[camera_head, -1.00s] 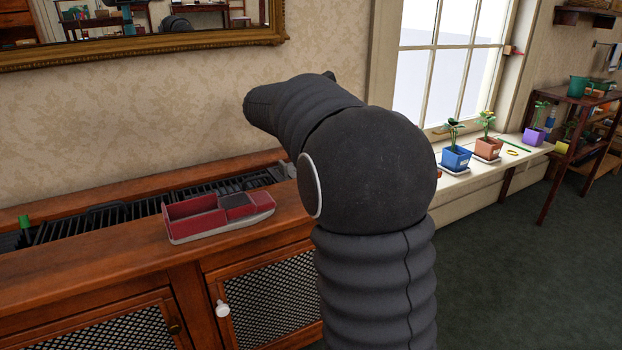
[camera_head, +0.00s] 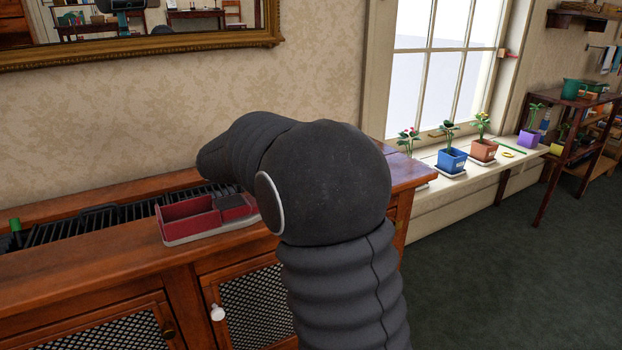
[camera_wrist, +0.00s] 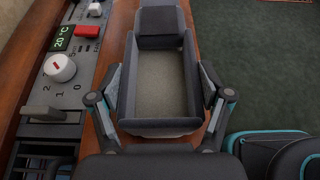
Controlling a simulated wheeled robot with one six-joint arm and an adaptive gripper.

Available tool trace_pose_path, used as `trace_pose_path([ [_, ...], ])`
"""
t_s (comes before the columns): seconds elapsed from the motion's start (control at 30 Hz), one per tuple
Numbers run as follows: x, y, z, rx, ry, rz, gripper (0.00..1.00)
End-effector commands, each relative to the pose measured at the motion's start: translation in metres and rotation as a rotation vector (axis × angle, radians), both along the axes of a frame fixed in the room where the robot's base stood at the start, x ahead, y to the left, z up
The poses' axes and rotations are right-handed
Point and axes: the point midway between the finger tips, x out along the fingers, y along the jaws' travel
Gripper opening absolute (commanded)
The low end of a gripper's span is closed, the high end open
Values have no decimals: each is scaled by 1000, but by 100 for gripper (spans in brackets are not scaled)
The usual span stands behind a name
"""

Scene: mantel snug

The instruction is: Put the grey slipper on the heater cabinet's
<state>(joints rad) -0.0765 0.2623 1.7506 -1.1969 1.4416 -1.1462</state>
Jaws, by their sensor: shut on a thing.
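In the wrist view, the grey slipper (camera_wrist: 158,127) is a boxy, open-topped shape with grey walls and a beige inside. My gripper (camera_wrist: 162,88) is shut on it, one finger against each long side. The slipper is over the wooden front edge of the heater cabinet (camera_wrist: 112,22); I cannot tell whether it touches the wood. In the head view, the heater cabinet (camera_head: 120,260) has a wooden top with a long dark grille (camera_head: 75,228). My arm hides my gripper and the grey slipper there.
A red boxy slipper-like thing with a pale base (camera_head: 185,222) rests on the cabinet top beside the grille. A control panel (camera_wrist: 62,68) with a dial and a lit display lies left of my gripper. Potted plants (camera_head: 452,160) line the window sill. Floor (camera_head: 500,270) at right is clear.

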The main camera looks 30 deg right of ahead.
Motion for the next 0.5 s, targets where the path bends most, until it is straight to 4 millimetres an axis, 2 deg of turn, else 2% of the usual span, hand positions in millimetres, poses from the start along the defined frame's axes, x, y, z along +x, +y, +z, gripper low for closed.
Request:
trace_pose_path([
  [0.37,0,0,-3,0,-1,0,40],
  [0.4,0,0,-3,0,-2,-1,88],
  [0.47,0,0,-3,0,-1,0,100],
  [0.5,0,0,-3,0,-1,0,100],
])
